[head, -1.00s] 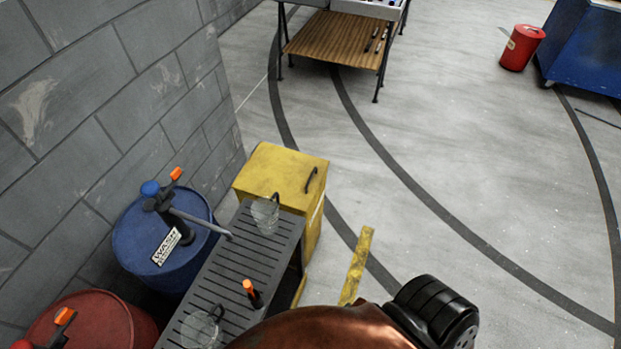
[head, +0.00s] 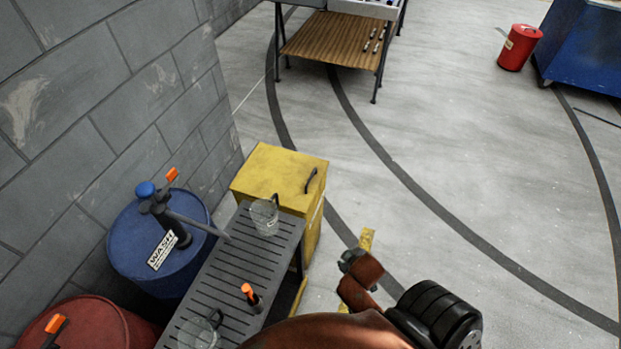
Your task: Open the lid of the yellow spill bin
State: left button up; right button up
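The yellow spill bin (head: 268,172) stands against the grey block wall, past the far end of a slatted grey bench. Its lid is flat and looks closed, with a dark handle (head: 310,180) near the right edge of the top. A copper-coloured arm of mine with a black joint reaches in from the bottom edge, to the front right of the bin and apart from it. A small dark end part shows beyond it, but no gripper fingers can be made out. No other gripper shows.
The slatted bench (head: 232,272) holds clear jugs (head: 264,216) and an orange-tipped item (head: 250,296). A blue drum (head: 160,245) with a pump and a red drum (head: 95,325) stand at left. A yellow floor strip (head: 366,240) lies right of the bin.

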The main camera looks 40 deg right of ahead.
jog(key=w+d+r+n+t+h, duration=0.45)
jog(key=w+d, duration=0.55)
jog(key=w, duration=0.4)
jog(key=n+t+y, duration=0.3)
jog(key=n+t, duration=0.3)
jog(key=n, duration=0.4)
send_near(311, 176)
jog(key=w+f, duration=0.1)
jog(key=w, duration=0.2)
jog(key=shift+m+h, duration=0.25)
jog(key=x, duration=0.2)
jog(key=b+x, duration=0.1)
jog(key=x, duration=0.4)
jog(key=shift+s+d+b, duration=0.1)
jog(key=shift+d+b, duration=0.15)
jog(key=shift+b, duration=0.1)
jog(key=shift+c, duration=0.4)
grip_shut()
jog(key=shift+f, duration=0.1)
